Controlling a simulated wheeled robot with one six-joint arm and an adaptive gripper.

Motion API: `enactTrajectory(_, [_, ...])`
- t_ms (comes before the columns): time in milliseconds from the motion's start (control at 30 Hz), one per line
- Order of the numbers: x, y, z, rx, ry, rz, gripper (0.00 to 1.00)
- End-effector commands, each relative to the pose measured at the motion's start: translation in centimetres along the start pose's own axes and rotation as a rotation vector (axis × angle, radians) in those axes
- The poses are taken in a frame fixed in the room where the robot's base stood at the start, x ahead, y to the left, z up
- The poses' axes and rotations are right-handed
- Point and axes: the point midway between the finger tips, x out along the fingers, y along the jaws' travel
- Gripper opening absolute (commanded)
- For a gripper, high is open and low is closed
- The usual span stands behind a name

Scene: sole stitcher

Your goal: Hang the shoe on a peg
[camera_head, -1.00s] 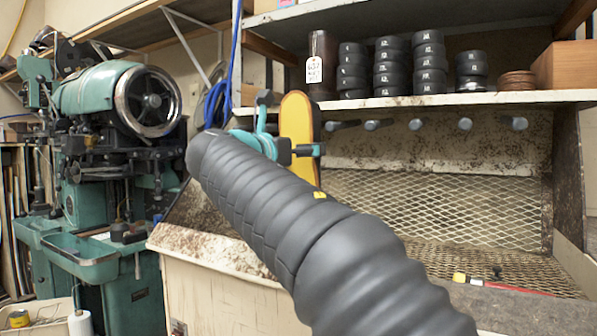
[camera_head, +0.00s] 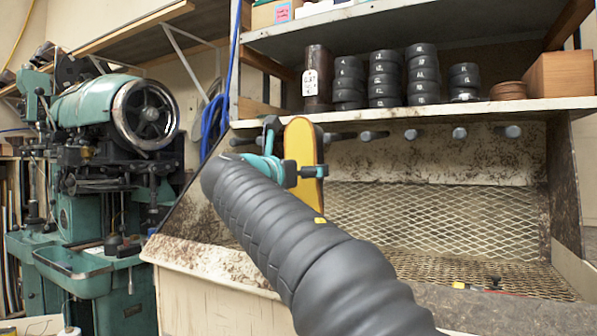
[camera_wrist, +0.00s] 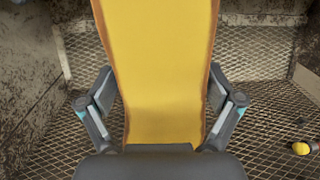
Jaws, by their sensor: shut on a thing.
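The shoe (camera_head: 303,150) shows as a long yellow sole with a brown edge, held upright at the end of my arm. In the wrist view the yellow sole (camera_wrist: 165,70) fills the middle, between both fingers. My gripper (camera_head: 306,172) is shut on it. Several dark, round-ended pegs (camera_head: 411,134) stick out in a row from the wall under the shelf. The shoe is at the left end of this row and hides part of it. I cannot tell how far the shoe is from the pegs in depth.
A white-edged shelf (camera_head: 450,108) just above the pegs carries black rolls (camera_head: 422,75), a tagged dark cylinder (camera_head: 317,80) and a wooden box (camera_head: 558,75). Below is a mesh-lined bin (camera_head: 430,215). A green machine (camera_head: 90,180) stands left. Free space lies right of the shoe.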

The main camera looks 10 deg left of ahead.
Motion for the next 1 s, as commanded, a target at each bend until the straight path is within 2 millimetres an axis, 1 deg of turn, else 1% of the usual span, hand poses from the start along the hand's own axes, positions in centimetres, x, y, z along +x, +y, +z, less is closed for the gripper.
enactTrajectory(1000, [6.1, 0.1, 0.1, 0.0, 0.0, -0.001, 0.44])
